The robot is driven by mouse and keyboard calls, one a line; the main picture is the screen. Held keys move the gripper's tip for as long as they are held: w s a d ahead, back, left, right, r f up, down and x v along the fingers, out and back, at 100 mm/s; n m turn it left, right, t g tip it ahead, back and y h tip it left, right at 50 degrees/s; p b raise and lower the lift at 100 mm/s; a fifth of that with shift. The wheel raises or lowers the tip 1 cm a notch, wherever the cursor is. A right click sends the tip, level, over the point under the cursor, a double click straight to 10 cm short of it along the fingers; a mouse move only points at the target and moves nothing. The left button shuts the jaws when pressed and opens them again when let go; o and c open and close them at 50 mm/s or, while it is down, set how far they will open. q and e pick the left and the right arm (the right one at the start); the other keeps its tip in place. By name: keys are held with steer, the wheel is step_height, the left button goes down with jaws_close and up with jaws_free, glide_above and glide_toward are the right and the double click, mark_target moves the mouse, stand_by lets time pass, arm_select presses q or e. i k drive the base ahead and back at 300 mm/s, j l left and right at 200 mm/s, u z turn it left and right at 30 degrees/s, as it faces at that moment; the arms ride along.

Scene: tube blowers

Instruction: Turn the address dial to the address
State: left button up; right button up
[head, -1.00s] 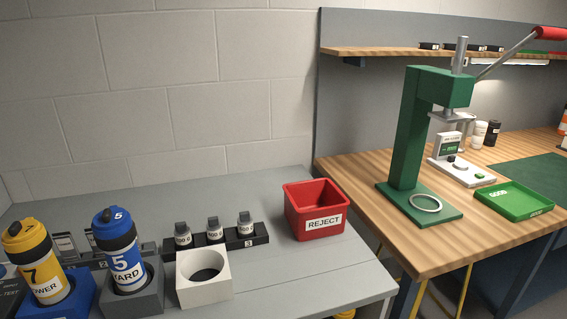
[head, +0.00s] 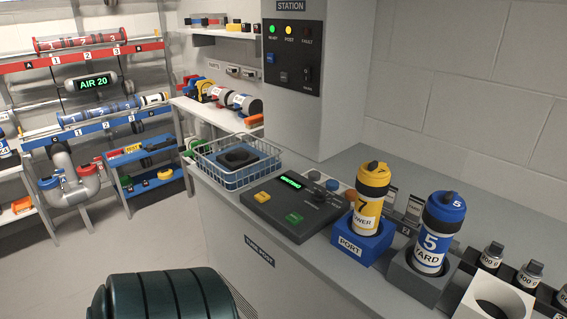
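A yellow carrier (head: 368,200) marked 7 stands upright in a blue holder (head: 352,245) labelled PORT. A blue carrier (head: 436,232) marked 5 YARD stands upright in a grey holder (head: 418,279). Neither gripper is in view.
A wire basket (head: 235,160) stands left of the console. A station panel (head: 292,56) above shows lit green and yellow lamps. A white ring block (head: 490,300) is at the right. A dark ribbed drum (head: 165,296) stands before the counter. Pipe racks are at the left.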

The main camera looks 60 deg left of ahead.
mark_target(318, 197)
steer(key=u, duration=1.85)
steer(key=j+z, duration=0.45)
steer(key=j, duration=0.15)
steer(key=j+z, duration=0.5)
steer(key=k+j+z, duration=0.1)
steer(key=j+z, duration=0.35)
steer(key=j, duration=0.25)
